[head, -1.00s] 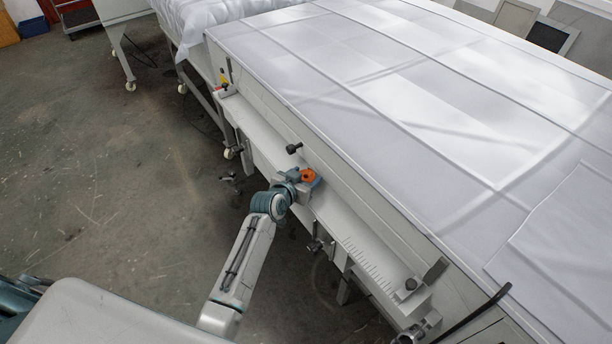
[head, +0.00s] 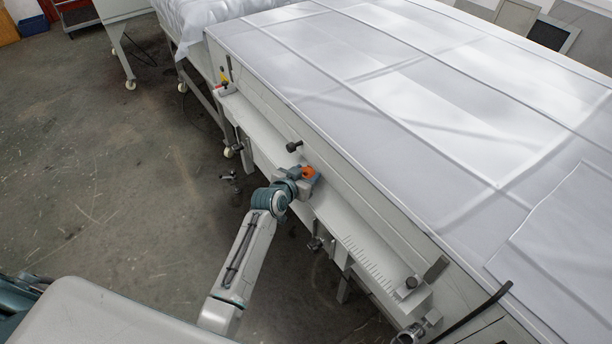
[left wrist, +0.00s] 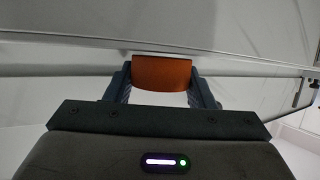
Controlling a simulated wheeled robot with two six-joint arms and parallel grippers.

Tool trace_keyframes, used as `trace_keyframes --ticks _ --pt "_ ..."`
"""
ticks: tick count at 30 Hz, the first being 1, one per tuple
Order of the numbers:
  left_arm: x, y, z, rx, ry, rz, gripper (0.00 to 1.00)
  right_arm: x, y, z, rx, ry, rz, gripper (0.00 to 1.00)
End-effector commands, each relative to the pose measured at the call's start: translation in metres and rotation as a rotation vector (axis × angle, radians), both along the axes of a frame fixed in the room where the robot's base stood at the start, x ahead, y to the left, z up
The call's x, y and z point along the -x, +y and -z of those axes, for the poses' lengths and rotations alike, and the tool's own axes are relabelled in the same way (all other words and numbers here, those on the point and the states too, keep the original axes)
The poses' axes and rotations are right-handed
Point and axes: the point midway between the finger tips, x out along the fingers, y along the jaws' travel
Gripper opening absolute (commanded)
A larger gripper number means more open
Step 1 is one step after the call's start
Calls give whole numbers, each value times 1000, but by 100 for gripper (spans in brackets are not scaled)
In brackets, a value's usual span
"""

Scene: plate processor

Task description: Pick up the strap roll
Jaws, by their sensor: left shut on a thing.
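The strap roll (head: 308,171) is a small orange roll at the machine's side ledge. In the left wrist view the orange roll (left wrist: 161,73) sits between the two dark fingers. My left gripper (head: 304,174) is shut on it, one finger at each side; in the left wrist view the gripper (left wrist: 160,82) shows both fingers touching the roll's ends. The roll is by the ledge; whether it still touches the ledge I cannot tell. My right gripper is not in view.
The ledge (head: 345,235) runs along the side of the large white-topped machine (head: 420,110). A black knob (head: 294,146) sticks out just above the gripper. A clamp and ruler marks lie at the near end. Open concrete floor (head: 100,190) is on the left.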

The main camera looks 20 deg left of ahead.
Motion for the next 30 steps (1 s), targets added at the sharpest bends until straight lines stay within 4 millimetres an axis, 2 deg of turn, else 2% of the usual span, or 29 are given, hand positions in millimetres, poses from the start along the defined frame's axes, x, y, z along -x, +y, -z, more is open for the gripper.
trace_keyframes --ticks 2,14,30 --pt "1 1 -3 -1 -3 -1 25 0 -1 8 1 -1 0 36" --pt "2 3 -66 -2 -4 -1 25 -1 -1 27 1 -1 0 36" --pt "111 87 -62 -8 -1 2 25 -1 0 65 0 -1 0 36"
